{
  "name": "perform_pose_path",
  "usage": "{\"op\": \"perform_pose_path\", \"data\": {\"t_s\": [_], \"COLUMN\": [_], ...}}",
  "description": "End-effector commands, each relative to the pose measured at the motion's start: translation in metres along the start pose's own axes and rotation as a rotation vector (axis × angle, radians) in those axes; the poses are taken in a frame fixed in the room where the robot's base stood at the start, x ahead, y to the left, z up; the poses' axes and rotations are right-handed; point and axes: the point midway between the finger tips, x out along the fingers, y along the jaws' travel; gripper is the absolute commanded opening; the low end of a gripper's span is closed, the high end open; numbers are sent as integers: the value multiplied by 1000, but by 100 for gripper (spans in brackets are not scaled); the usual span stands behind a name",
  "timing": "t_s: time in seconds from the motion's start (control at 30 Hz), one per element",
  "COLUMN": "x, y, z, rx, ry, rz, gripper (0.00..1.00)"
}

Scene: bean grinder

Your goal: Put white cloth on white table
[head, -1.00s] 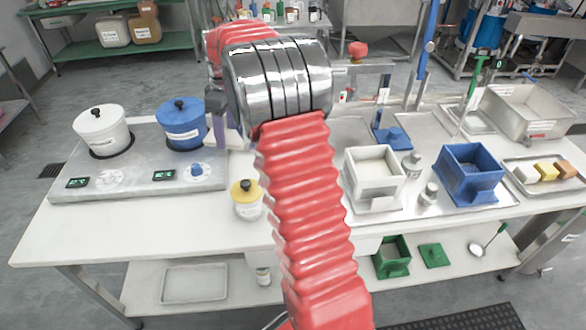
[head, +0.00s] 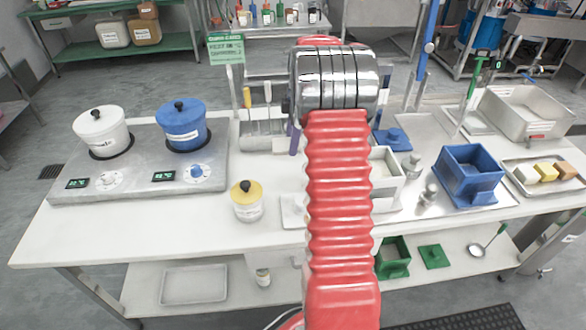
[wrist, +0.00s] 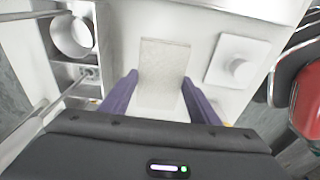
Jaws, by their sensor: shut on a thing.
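The white cloth (wrist: 164,62) shows in the wrist view as a pale, flat rectangle between the two purple fingers of my gripper (wrist: 158,84). My gripper is shut on it, over the white table. In the head view, one purple finger (head: 294,138) shows left of my red arm; the cloth and most of the gripper are hidden behind the arm. The white table (head: 110,218) spans the head view. I cannot tell whether the cloth touches its top.
A white square lid with a knob (wrist: 235,62) lies right of the cloth. A yellow-lidded jar (head: 247,202), hot plate with white pot (head: 101,130) and blue pot (head: 182,124), tool rack (head: 262,133) and blue box (head: 468,175) stand around. The table's front left is clear.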

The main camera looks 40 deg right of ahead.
Motion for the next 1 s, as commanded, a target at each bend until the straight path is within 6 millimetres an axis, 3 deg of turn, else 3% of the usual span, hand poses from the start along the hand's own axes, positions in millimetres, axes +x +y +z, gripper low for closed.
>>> {"op": "perform_pose_path", "data": {"t_s": [0.4, 0.83, 1.0], "x": [55, 63, 80], "y": [0, 0, -1], "z": [6, 7, 10], "rx": [0, 1, 2], "ry": [0, 0, 0], "rz": [-3, -1, -3], "gripper": [34, 34, 34]}}
